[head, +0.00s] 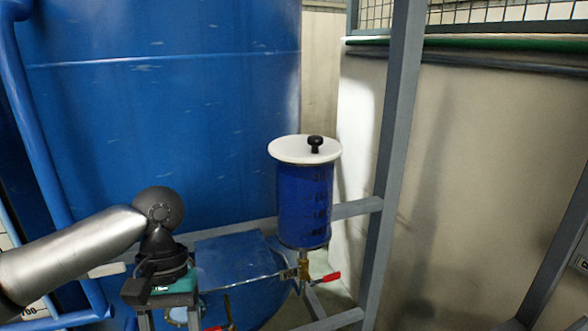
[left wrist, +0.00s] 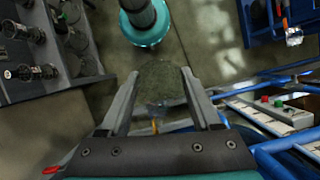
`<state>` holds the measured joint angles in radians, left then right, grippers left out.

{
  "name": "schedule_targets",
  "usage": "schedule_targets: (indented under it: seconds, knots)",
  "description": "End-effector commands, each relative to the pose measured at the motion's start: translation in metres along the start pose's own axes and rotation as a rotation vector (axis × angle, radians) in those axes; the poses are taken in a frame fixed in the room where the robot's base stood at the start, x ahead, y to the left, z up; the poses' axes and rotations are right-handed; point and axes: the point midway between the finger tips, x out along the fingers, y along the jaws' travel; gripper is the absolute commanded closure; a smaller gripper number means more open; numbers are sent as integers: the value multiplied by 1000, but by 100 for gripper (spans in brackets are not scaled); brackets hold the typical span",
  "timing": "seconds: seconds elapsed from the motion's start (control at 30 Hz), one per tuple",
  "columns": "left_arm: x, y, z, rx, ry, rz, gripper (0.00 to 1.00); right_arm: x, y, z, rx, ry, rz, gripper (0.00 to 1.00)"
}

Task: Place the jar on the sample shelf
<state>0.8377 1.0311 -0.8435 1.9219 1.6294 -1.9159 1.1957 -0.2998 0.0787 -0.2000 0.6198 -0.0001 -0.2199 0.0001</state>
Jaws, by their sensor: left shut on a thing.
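My left gripper (left wrist: 160,88) points down, its two fingers on either side of a clear glass jar (left wrist: 161,76). The fingers are shut on the jar, which looks see-through, so its contents are hard to tell. In the head view the gripper (head: 170,318) is at the bottom left, and only a small part of the jar shows between the fingers at the picture's edge. A dark grey shelf (left wrist: 88,68) with several glass jars is at the left of the left wrist view; it may be the sample shelf. My right gripper is not in view.
A blue vessel with a white lid (head: 305,205) stands in a grey frame (head: 392,130), with a red-handled valve (head: 330,278) below. A large blue tank (head: 170,110) fills the back left. Blue rails and a control box (left wrist: 275,113) are at right in the wrist view.

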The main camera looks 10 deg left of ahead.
Motion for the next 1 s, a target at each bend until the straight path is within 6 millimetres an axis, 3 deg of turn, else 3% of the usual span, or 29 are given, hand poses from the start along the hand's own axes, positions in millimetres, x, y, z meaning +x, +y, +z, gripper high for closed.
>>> schedule_targets:
  seconds: [0.03, 0.2, 0.43, 0.5, 0.7, 1.0]
  knots:
    - [-4, 16, 1, 50, 5, -14, 100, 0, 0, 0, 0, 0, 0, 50]
    - [-16, 54, 5, 192, 6, -76, 100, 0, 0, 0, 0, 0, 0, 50]
    - [-36, 91, 11, 354, 5, -146, 100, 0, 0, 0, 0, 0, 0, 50]
    - [-18, 87, 5, 344, -2, -144, 100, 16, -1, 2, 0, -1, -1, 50]
    - [9, 87, -6, 343, -1, -141, 100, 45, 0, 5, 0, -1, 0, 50]
    - [32, 87, -16, 342, -1, -140, 100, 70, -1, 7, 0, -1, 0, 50]
